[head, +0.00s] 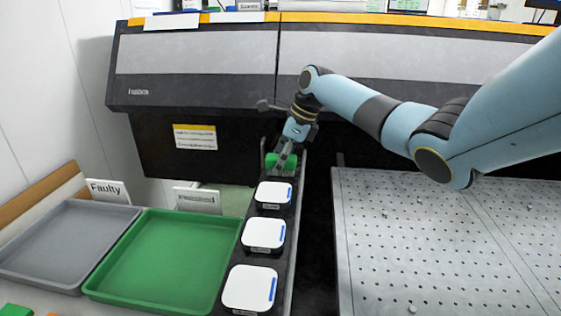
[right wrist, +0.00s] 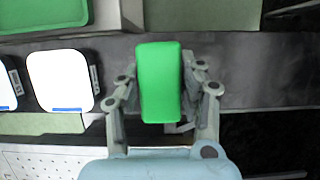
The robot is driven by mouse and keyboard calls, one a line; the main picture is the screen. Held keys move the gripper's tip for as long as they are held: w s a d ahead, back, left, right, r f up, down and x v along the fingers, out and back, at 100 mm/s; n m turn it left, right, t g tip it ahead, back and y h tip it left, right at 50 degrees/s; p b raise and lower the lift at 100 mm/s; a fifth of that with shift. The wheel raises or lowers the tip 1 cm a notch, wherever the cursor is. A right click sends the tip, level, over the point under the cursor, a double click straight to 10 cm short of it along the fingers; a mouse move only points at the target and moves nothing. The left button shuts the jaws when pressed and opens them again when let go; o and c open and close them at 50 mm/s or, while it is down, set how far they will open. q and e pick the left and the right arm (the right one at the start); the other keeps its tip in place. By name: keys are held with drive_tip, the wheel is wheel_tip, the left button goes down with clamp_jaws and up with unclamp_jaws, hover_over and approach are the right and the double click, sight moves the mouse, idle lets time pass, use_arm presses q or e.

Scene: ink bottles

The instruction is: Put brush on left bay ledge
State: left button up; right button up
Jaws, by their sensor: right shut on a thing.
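My right gripper (head: 284,158) is shut on a green block (head: 272,161), over the far end of a dark narrow strip (head: 292,222). In the right wrist view the gripper (right wrist: 160,105) has one finger on each side of the green block (right wrist: 160,82). I cannot tell whether the block touches the strip. No brush and no ledge marked as a left bay can be made out. My left gripper is not in view.
Three white square boxes (head: 263,234) sit along the strip nearer to me. A green tray (head: 166,255) and a grey tray (head: 68,240) marked Faulty lie to the left. A perforated metal table (head: 440,240) is to the right. A dark machine (head: 200,85) stands behind.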

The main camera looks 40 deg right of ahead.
drive_tip(key=shift+r, duration=0.1)
drive_tip(key=o, duration=1.2)
drive_tip(key=shift+c, duration=0.2)
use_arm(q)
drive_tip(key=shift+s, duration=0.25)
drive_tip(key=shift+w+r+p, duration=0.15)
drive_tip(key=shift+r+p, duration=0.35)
use_arm(e)
drive_tip(key=v, duration=1.2)
